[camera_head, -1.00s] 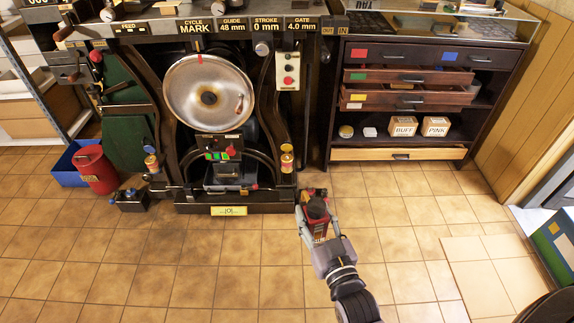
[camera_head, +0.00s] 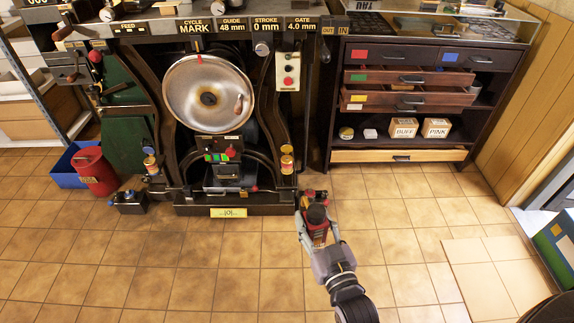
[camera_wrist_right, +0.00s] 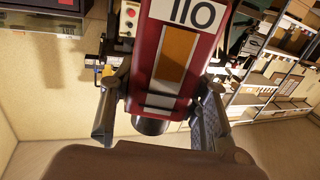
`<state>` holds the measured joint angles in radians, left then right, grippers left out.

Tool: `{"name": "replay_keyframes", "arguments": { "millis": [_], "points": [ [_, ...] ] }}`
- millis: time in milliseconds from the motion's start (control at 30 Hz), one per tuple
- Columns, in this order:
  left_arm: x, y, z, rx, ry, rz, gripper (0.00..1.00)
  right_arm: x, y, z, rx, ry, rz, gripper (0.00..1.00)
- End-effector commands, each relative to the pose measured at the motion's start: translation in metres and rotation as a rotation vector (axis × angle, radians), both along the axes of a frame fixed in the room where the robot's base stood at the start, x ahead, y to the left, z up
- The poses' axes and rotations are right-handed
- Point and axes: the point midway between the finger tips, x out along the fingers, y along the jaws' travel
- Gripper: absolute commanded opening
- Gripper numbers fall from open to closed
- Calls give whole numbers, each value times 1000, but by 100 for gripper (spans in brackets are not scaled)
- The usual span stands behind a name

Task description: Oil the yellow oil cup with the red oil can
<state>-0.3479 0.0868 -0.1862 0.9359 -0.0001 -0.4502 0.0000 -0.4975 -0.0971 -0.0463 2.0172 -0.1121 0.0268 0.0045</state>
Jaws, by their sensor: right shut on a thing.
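My right gripper (camera_head: 317,226) is shut on the red oil can (camera_head: 318,237), in front of the press's right foot and above the floor tiles. In the right wrist view the can (camera_wrist_right: 178,60) fills the middle, with an orange panel and a white label, between the two fingers (camera_wrist_right: 157,112). The can's dark round end faces the head camera; I cannot make out its spout. The yellow oil cup (camera_head: 287,150) is on the press's lower right leg, up and left of the can and apart from it. My left gripper is not in view.
A similar cup with a blue top (camera_head: 149,150) is on the press's left leg. A red drum (camera_head: 96,172) stands by a blue bin (camera_head: 64,174) at left. A drawer cabinet (camera_head: 331,130) stands right of the press, its bottom drawer (camera_head: 370,155) out.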

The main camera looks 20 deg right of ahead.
Motion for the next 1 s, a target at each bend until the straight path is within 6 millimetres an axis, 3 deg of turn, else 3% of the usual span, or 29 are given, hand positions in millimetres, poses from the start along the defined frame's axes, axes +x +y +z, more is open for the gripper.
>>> {"name": "replay_keyframes", "arguments": {
  "millis": [1000],
  "points": [
    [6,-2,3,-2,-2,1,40,0,0,-4,0,-4,0,4]
  ]
}}
